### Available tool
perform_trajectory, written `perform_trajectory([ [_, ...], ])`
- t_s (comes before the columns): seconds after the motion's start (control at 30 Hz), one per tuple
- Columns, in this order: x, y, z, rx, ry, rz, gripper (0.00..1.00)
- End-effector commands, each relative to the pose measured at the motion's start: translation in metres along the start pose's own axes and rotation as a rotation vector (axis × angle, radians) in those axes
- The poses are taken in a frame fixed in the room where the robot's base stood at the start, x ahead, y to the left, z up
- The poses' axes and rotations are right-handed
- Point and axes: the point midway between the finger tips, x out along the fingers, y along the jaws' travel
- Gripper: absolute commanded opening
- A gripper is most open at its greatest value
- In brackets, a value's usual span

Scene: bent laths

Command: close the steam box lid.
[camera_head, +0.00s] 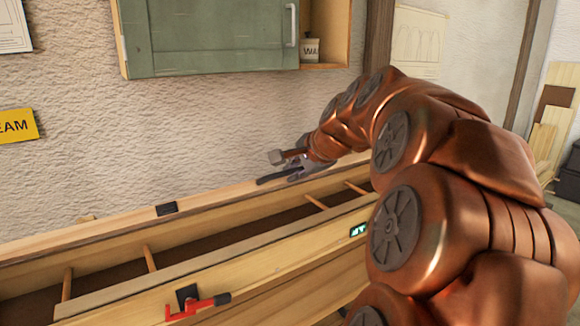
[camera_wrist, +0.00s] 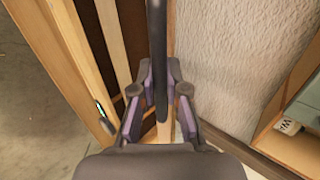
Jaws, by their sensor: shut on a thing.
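The steam box (camera_head: 240,285) is a long wooden trough, open at the top, with dowels across its dark inside. Its lid (camera_head: 110,228) stands raised along the back, by the wall. A dark bar handle (camera_head: 272,180) is at the lid's upper edge. It also shows in the wrist view (camera_wrist: 158,50), running down between the fingers. My gripper (camera_head: 300,170) is shut on this handle; in the wrist view its two purple-grey fingers (camera_wrist: 160,112) are on both sides of the bar. My arm hides the box's right end.
A red clamp (camera_head: 195,306) sits on the box's front, and a small green display (camera_head: 357,231) is further right. Open floor (camera_wrist: 35,110) shows in the wrist view.

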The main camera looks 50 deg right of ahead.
Motion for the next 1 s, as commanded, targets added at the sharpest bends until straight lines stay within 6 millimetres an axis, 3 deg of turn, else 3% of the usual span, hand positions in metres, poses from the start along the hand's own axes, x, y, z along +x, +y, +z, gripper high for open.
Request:
perform_trajectory([
  [0.3, 0.009, 0.043, 0.0, 0.003, -0.002, 0.002, 0.0],
  [0.57, 0.012, 0.054, 0.0, 0.002, -0.001, 0.003, 0.0],
  [1.0, 0.032, 0.105, 0.0, 0.002, 0.001, 0.0, 0.0],
])
